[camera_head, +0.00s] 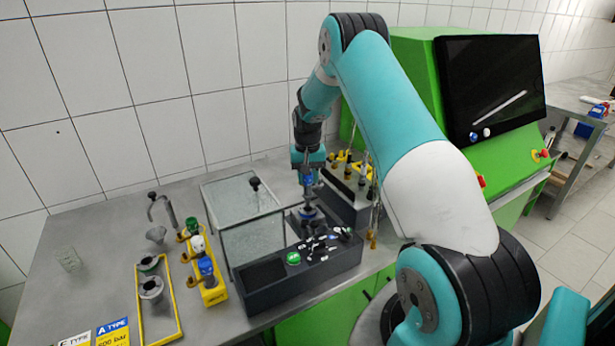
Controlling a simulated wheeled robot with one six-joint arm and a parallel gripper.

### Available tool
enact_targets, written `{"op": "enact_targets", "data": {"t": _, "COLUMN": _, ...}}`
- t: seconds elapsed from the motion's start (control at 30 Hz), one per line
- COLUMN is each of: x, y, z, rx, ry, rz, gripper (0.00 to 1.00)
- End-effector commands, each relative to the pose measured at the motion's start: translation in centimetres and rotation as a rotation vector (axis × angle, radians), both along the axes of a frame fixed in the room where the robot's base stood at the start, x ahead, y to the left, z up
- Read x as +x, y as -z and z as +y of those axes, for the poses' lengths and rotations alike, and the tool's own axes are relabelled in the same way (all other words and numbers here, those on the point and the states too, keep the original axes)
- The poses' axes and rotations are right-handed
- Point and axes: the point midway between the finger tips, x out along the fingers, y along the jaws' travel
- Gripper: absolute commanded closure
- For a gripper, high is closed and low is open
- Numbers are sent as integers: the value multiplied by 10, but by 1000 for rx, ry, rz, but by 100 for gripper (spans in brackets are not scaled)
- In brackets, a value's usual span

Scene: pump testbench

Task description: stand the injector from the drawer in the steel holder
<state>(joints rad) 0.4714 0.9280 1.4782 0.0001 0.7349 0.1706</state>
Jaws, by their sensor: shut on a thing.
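My gripper (308,164) points straight down over the dark bench unit, between the clear box and the rack behind. It is shut on a slim upright injector (308,184) with a blue band near its upper part. The injector's lower end is over or in a round steel holder (309,213) in the dark unit. Whether it is seated in the holder or just above it is too small to tell. I cannot make out the drawer in this view.
A clear box (243,226) with a black knob stands close left of my gripper. A dark rack with yellow-capped parts (350,170) stands behind right. The dark unit (298,283) has a green button in front. A yellow tray (155,325) and yellow stand (213,293) are further left.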

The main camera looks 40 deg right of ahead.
Motion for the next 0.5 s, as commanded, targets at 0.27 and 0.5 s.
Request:
{"op": "enact_targets", "data": {"t": 0.27, "x": 0, "y": 9, "z": 0, "rx": -1, "ry": 0, "rz": -1, "gripper": 100}}
{"op": "enact_targets", "data": {"t": 0.5, "x": 0, "y": 17, "z": 0, "rx": -1, "ry": 0, "rz": -1, "gripper": 100}}
